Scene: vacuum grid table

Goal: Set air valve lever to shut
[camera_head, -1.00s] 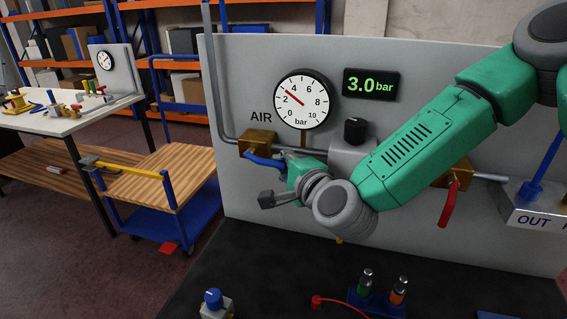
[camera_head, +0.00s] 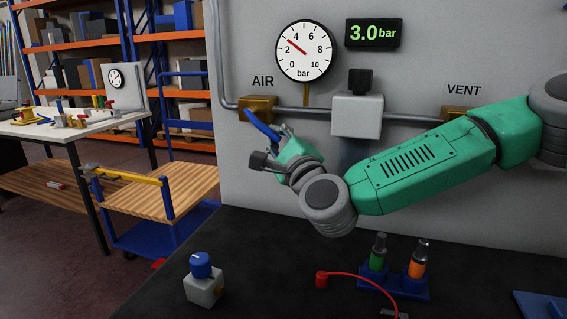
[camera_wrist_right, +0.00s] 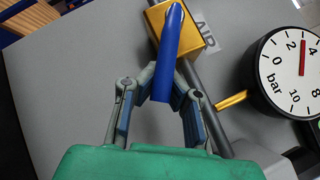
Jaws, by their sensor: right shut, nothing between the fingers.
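The brass air valve (camera_head: 262,104) sits on the pipe under the AIR label. Its blue lever (camera_head: 262,126) slants down and right, at an angle to the pipe. My right gripper (camera_head: 284,132) is at the lever's free end, pointing up at it. In the right wrist view the lever (camera_wrist_right: 168,55) crosses in front of my gripper's fingertips (camera_wrist_right: 162,76), which are shut with nothing between them. Touch cannot be told. The valve (camera_wrist_right: 188,30) shows behind the lever. The gauge (camera_head: 305,51) needle is a little above 2 bar; the display (camera_head: 373,33) reads 3.0 bar. My left gripper is not in view.
A grey block with a black knob (camera_head: 360,80) stands on the pipe to the right. The vent valve (camera_head: 457,113) is partly behind my right arm. A blue-knobbed block (camera_head: 202,280) and a rack with green and orange plugs (camera_head: 397,284) stand on the black table (camera_head: 275,235).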

